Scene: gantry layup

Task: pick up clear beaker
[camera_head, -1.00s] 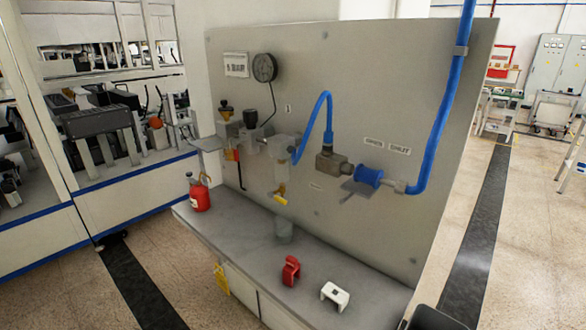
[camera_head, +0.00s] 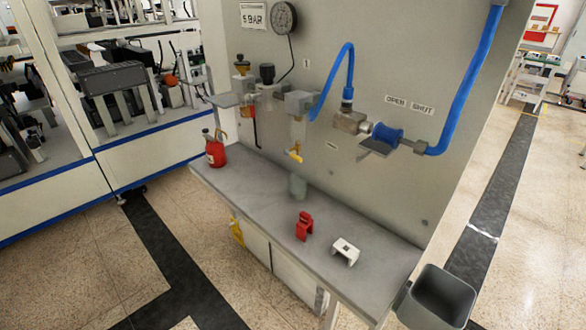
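The clear beaker (camera_head: 298,187) stands upright on the grey bench top (camera_head: 262,200), close to the back panel. It is faint and see-through, and sits below a clear filter bowl with a yellow valve handle (camera_head: 295,155). Neither of my grippers shows in the head view.
A red can (camera_head: 215,154) stands at the bench's left end. A red clip-like part (camera_head: 304,226) and a white one (camera_head: 346,251) lie to the right of the beaker. A dark grey bin (camera_head: 437,297) stands off the right end. The panel (camera_head: 440,60) carries a gauge and blue hose. Floor in front is open.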

